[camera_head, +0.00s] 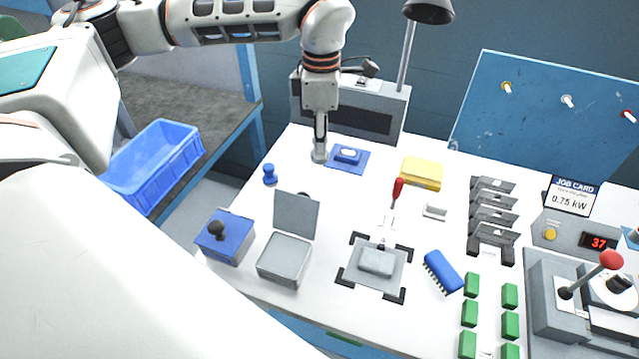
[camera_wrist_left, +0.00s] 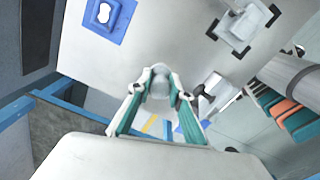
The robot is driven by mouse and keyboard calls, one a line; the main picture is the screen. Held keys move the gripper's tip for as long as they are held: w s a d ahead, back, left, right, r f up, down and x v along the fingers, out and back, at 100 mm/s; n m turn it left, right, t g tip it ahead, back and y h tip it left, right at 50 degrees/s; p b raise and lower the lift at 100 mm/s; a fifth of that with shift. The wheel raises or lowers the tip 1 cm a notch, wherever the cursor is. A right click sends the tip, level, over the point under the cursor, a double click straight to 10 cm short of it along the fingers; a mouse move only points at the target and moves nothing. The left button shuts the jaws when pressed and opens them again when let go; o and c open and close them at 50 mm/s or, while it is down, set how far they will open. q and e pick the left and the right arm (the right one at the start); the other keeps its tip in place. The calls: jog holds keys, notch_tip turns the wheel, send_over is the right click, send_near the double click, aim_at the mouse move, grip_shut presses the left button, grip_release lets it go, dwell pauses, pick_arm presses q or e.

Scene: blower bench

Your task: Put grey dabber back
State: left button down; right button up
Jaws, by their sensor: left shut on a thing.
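My left gripper (camera_head: 320,152) points down just left of a blue square mat (camera_head: 364,166), close above the white bench top. In the left wrist view, my left gripper (camera_wrist_left: 160,92) is shut on a pale grey, rounded thing, which looks like the grey dabber (camera_wrist_left: 160,78). In the head view the fingers mostly hide it, and I cannot tell if it touches the bench. A blue dabber (camera_head: 269,175) stands to the left. An open grey box (camera_head: 283,261) with its lid raised is nearer the front. My right gripper is not in view.
A blue box with a dark knob (camera_head: 234,243) is at the front left. A yellow block (camera_head: 422,171), a red-handled tool (camera_head: 398,190) and a bracketed grey fixture (camera_head: 377,262) stand to the right. A blue crate (camera_head: 150,177) is beyond the bench's left edge.

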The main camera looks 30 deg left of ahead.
pick_arm(q)
notch_tip(320, 180, down, 9)
jog(key=shift+r+b, duration=0.1)
jog(key=shift+b, duration=0.2)
notch_tip(320, 180, down, 4)
jog(key=shift+r, duration=0.25)
jog(key=shift+f, duration=0.1)
jog(key=shift+f, duration=0.15)
jog(key=c, duration=1.8)
grip_release()
jog(key=shift+c, duration=0.2)
